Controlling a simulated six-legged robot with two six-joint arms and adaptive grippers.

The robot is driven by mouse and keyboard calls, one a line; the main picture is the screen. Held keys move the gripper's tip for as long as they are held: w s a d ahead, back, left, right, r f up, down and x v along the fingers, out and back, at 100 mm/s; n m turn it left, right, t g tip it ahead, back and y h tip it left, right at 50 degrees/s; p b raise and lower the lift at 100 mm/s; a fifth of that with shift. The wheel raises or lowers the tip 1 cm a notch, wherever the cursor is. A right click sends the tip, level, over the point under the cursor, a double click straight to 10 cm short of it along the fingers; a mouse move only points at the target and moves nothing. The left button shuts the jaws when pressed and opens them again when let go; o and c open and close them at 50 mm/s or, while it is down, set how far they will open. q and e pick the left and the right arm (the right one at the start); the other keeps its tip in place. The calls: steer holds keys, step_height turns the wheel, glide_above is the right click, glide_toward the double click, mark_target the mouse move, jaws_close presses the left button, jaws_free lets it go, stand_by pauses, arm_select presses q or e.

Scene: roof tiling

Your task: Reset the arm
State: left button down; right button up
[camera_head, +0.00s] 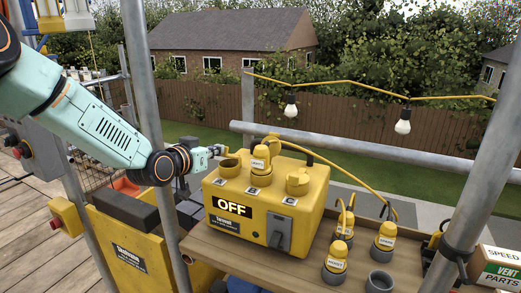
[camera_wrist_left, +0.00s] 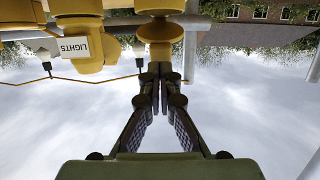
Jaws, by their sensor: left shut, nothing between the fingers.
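My left arm (camera_head: 100,125) comes in from the left of the head view. Its gripper (camera_head: 216,151) is shut and empty, just beyond the left end of the yellow power box (camera_head: 290,222), near the left-hand socket (camera_head: 229,168). I cannot tell if it touches the socket. In the left wrist view the fingertips (camera_wrist_left: 160,72) are together, just below a yellow socket cap (camera_wrist_left: 160,30) in the upside-down picture. A yellow plug labelled LIGHTS (camera_wrist_left: 78,47) shows at the upper left there; it sits in the box's middle socket in the head view (camera_head: 261,158). My right gripper is not in view.
The box reads OFF and has a grey lever (camera_head: 279,232). Several yellow plugs, one of them (camera_head: 335,262) near the front, and a grey ring (camera_head: 379,282) stand on the wooden shelf (camera_head: 305,277). Scaffold poles (camera_head: 148,90) rise around it. A cardboard carton (camera_head: 498,265) is at right.

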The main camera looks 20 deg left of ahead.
arm_select(q)
steer(key=s+d+f+n+g+b, duration=0.15)
steer(key=s+d+f+g, duration=0.3)
steer(key=s+f, duration=0.7)
steer(key=s+d+f+n+g+b, duration=0.15)
steer(key=s+d+f+g, duration=0.4)
steer(key=f, duration=0.95)
steer(key=s+d+f+g+b, duration=0.1)
steer(key=s+f, duration=0.3)
steer(key=s, duration=0.5)
steer(key=s+d+f+m+g+y+b, duration=0.1)
steer(key=s+f, duration=0.4)
steer(key=s, duration=0.5)
steer(key=s+f+g+b, duration=0.1)
steer(key=s+f+g, duration=0.2)
steer(key=s, duration=0.6)
steer(key=shift+s+d+f+m, duration=0.3)
steer(key=shift+d+f, duration=0.1)
steer(key=shift+f, duration=0.5)
steer(key=shift+w, duration=0.1)
